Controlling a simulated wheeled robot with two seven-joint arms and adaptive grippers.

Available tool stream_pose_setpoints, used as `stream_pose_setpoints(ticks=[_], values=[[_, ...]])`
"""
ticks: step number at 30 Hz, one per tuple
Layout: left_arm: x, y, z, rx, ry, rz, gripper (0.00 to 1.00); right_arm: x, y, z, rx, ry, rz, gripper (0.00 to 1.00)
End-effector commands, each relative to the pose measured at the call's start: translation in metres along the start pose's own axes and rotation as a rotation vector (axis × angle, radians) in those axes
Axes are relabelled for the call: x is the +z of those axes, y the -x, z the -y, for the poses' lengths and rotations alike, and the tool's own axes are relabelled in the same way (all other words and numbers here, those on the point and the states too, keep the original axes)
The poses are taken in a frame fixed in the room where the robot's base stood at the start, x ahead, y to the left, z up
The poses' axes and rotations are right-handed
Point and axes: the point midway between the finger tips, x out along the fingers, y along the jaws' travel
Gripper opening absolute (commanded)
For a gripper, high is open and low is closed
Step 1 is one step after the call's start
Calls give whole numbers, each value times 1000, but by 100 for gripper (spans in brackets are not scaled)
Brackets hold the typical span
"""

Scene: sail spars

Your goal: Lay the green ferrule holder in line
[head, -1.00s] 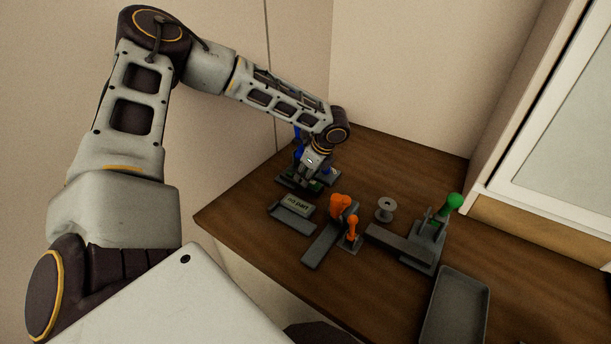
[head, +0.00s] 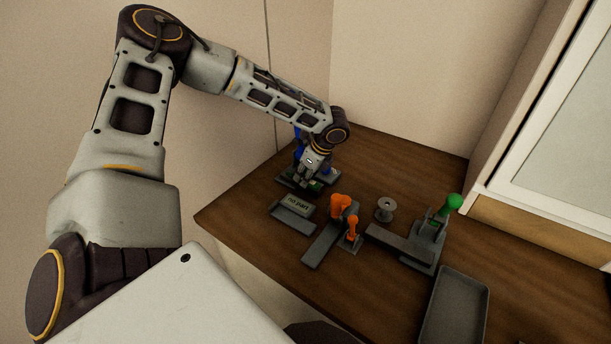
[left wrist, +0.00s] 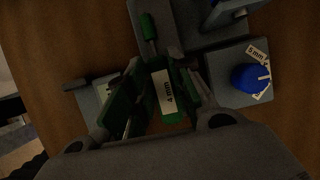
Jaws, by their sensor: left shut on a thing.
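My left gripper (head: 312,177) reaches down at the far left end of the table. It is shut on the green ferrule holder, a green piece with a white "4 mm" label (left wrist: 165,90). In the left wrist view the holder sits between the fingers of the gripper (left wrist: 158,100), close above or on a grey fixture (left wrist: 175,38); I cannot tell whether it touches. In the head view the arm and fingers hide most of it. My right gripper is not in view.
A blue knob (left wrist: 250,77) on a grey plate labelled "5 mm" is close to the right. A "no part" tray (head: 290,220), orange handles (head: 351,229), a spool (head: 385,208), a green-handled clamp (head: 451,205) and an empty grey tray (head: 455,308) stand on the wooden table.

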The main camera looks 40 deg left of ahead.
Motion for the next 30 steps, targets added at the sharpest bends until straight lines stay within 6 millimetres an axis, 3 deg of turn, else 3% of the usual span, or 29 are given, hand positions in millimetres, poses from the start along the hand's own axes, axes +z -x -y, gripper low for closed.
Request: stream_pose_setpoints(ticks=[15, 30], values=[[1, 2, 1, -2, 1, 1, 3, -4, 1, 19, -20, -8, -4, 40], [7, -1, 11, -4, -2, 0, 3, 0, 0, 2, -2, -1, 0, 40]])
